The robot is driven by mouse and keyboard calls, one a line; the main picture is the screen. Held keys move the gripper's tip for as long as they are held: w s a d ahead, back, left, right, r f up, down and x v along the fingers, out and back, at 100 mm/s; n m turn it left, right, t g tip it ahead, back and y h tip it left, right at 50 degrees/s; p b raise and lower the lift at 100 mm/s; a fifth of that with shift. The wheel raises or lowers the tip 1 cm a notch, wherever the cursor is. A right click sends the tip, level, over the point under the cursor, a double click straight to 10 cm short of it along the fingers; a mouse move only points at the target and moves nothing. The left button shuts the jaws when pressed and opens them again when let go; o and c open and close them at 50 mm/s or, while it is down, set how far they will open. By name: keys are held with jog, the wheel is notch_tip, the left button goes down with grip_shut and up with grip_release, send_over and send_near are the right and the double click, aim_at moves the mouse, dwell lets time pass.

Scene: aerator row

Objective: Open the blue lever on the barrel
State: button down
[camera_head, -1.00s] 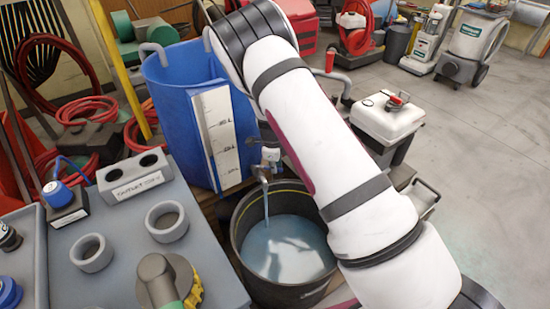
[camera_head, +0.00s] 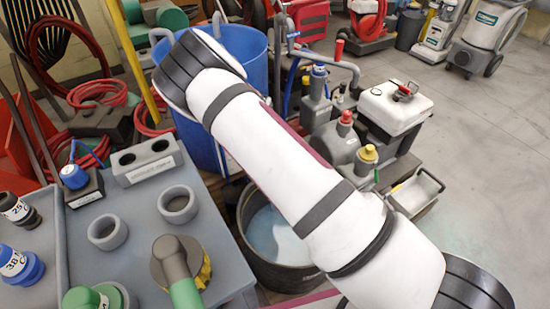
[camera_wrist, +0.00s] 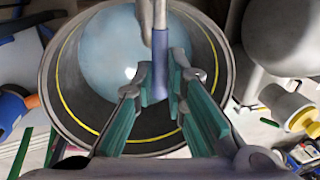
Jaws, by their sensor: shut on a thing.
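The blue barrel (camera_head: 245,45) stands behind my arm in the head view, which covers much of its front and its tap. In the wrist view my gripper (camera_wrist: 161,76) has its teal-padded fingers on both sides of a slim blue-grey lever (camera_wrist: 159,64) and is shut on it. A grey metal piece (camera_wrist: 160,14) continues above the lever. Below is a dark bucket (camera_wrist: 62,75) with a yellow line inside and pale blue water (camera_wrist: 110,42). The bucket also shows in the head view (camera_head: 285,278), partly behind my arm. The fingertips are hidden in the head view.
A grey bench (camera_head: 130,255) with ring holders and a green-handled tool (camera_head: 180,275) is at left. A grey pump unit with red and yellow caps (camera_head: 345,140) and a white-topped canister (camera_head: 395,105) stand right of my arm. Open floor lies farther right.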

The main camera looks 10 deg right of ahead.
jog(key=shift+a+m, duration=0.2)
jog(key=shift+m, duration=0.1)
jog(key=c, duration=1.6)
grip_release()
notch_tip(320, 180, up, 12)
jog(key=a, duration=0.2)
jog(key=shift+s+f, duration=0.15)
jog(key=shift+s, duration=0.25)
jog(key=shift+a, duration=0.1)
